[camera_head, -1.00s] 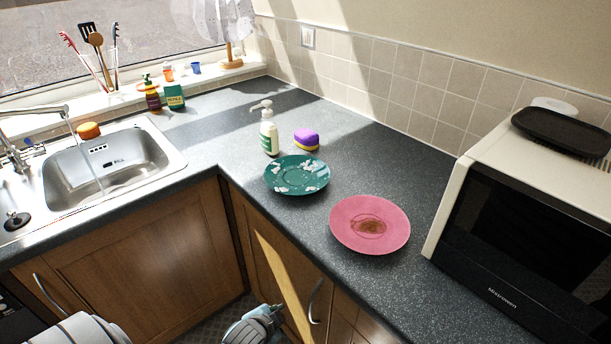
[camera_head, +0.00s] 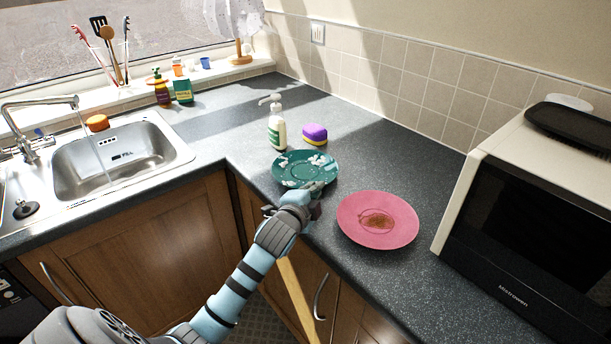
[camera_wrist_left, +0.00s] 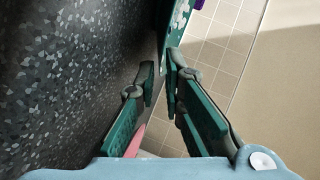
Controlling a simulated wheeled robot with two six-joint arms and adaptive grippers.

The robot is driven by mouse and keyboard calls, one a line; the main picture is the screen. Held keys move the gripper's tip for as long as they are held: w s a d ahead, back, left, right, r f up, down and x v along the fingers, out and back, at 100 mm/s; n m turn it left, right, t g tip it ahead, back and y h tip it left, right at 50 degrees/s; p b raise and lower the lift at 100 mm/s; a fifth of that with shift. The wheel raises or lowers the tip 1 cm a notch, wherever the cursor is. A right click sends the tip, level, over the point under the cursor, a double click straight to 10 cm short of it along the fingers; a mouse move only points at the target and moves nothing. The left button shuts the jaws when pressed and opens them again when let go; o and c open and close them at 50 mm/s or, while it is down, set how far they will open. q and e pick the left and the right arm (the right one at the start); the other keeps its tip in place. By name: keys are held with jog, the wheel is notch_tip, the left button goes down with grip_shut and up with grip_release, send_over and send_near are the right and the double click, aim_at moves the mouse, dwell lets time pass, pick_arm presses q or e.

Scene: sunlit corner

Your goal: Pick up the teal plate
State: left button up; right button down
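The teal plate (camera_head: 307,168) lies on the dark counter in the head view, with white foamy patches on it. My left gripper (camera_head: 316,195) is at its near right rim. In the left wrist view the plate's rim (camera_wrist_left: 181,18) shows edge-on at the top, running down to the fingertips. The left gripper's fingers (camera_wrist_left: 160,72) are apart there, with a narrow gap, and the rim is at that gap. I cannot tell whether a finger touches it. My right gripper is not in view.
A pink plate (camera_head: 378,220) with a brown stain lies close to the right of the gripper. A soap bottle (camera_head: 277,128) and a purple-yellow sponge (camera_head: 315,134) stand behind the teal plate. A microwave (camera_head: 530,220) is at right, the sink (camera_head: 110,160) at left.

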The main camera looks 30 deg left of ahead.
pick_arm(q)
jog(key=x, duration=0.2)
jog(key=shift+w+f, duration=0.15)
jog(key=shift+w, duration=0.05)
jog(key=shift+s, duration=0.15)
grip_shut()
